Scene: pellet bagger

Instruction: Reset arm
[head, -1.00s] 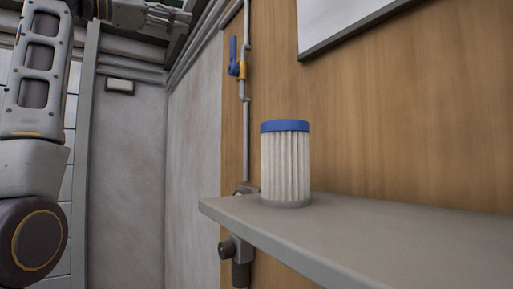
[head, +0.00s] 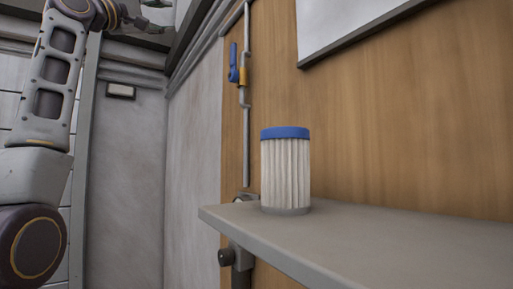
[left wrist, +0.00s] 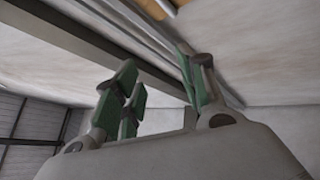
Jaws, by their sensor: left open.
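My left arm rises along the left side of the head view, with its left gripper (head: 150,22) high up at the top edge, only partly visible. In the left wrist view the left gripper (left wrist: 163,95) has its green-padded fingers spread apart, with nothing between them. Wall and ceiling trim show behind the fingers. My right gripper is in neither view.
A white pleated filter with a blue cap (head: 286,170) stands upright on a grey shelf (head: 370,235). A pipe with a blue-handled valve (head: 234,65) runs down the wooden wall (head: 400,120). A framed panel (head: 350,22) hangs above.

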